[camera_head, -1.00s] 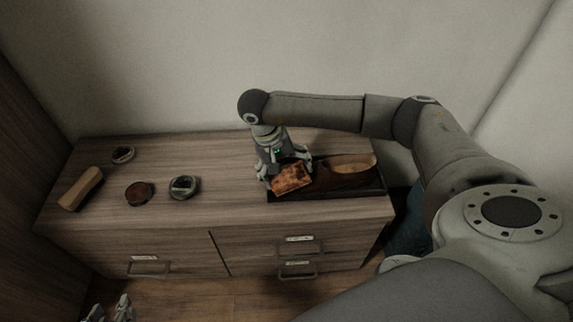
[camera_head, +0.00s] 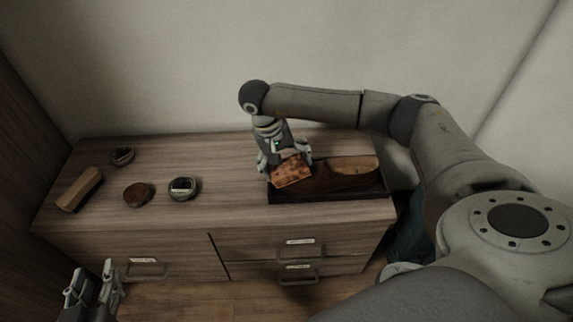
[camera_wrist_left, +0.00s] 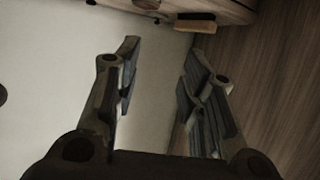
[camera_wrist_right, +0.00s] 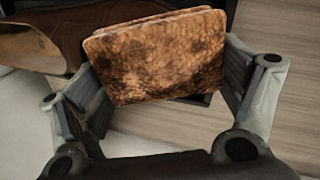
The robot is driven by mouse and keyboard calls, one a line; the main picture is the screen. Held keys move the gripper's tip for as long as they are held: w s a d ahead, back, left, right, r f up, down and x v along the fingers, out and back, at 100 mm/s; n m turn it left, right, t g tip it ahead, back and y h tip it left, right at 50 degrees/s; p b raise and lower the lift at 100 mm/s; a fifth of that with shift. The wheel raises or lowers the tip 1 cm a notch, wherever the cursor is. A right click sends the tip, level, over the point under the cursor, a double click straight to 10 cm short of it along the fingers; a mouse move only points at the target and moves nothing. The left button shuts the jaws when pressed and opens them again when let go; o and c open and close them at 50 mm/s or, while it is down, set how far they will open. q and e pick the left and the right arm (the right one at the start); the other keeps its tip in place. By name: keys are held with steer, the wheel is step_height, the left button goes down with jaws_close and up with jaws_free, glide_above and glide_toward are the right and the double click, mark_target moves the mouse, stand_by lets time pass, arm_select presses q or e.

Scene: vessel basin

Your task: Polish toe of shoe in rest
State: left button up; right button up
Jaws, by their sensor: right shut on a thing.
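A brown leather shoe (camera_head: 345,174) lies in a dark shallow rest (camera_head: 350,192) at the right of the dresser top, its opening to the right and its toe to the left. My right gripper (camera_head: 286,161) is shut on a folded, mottled orange-brown cloth (camera_head: 292,172) and holds it over the toe end, which it hides. In the right wrist view, the cloth (camera_wrist_right: 160,58) sits between both fingers, with the shoe (camera_wrist_right: 70,40) behind it. I cannot tell whether cloth and shoe touch. My left gripper (camera_head: 95,282) is open and empty, in front of the dresser at the lower left.
On the dresser's left part are a wooden brush (camera_head: 79,189), a small round tin (camera_head: 122,156), a brown round tin or lid (camera_head: 138,194) and a dark round tin (camera_head: 184,188). The dresser top (camera_head: 228,185) between them and the rest is clear. Drawer handles (camera_head: 298,274) stick out in front.

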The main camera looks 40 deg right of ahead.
steer(key=shift+w+d+f+b, duration=0.1)
steer(key=shift+w+d+b, duration=0.35)
steer(key=shift+w, duration=0.3)
arm_select(q)
step_height(320, 180, up, 6)
steer(key=w+d+t+h, duration=0.1)
steer(key=w+t, duration=0.1)
steer(key=t, duration=0.2)
steer(key=shift+d+r+b, duration=0.2)
steer(key=shift+d+b, duration=0.1)
arm_select(e)
steer(key=shift+w+d, duration=0.4)
steer(key=shift+w, duration=0.25)
steer(key=shift+p+v, duration=0.6)
steer(key=shift+v, duration=0.3)
steer(key=shift+w+a+r+p, duration=0.1)
steer(key=shift+a+r+p, duration=0.1)
steer(key=shift+r+p, duration=0.35)
arm_select(q)
steer(key=s+a+f+g+y+p, duration=0.1)
steer(key=s+a+f+g, duration=0.1)
steer(key=s+f+g, duration=0.3)
steer(key=s+a+f+g+y+p, duration=0.1)
steer(key=s+a+f+g+y, duration=0.1)
steer(key=s+f+g, duration=0.4)
steer(key=shift+s+a+f, duration=0.45)
steer(key=shift+a+f, duration=0.25)
steer(key=shift+f, duration=1.25)
arm_select(e)
steer(key=shift+v, duration=1.65)
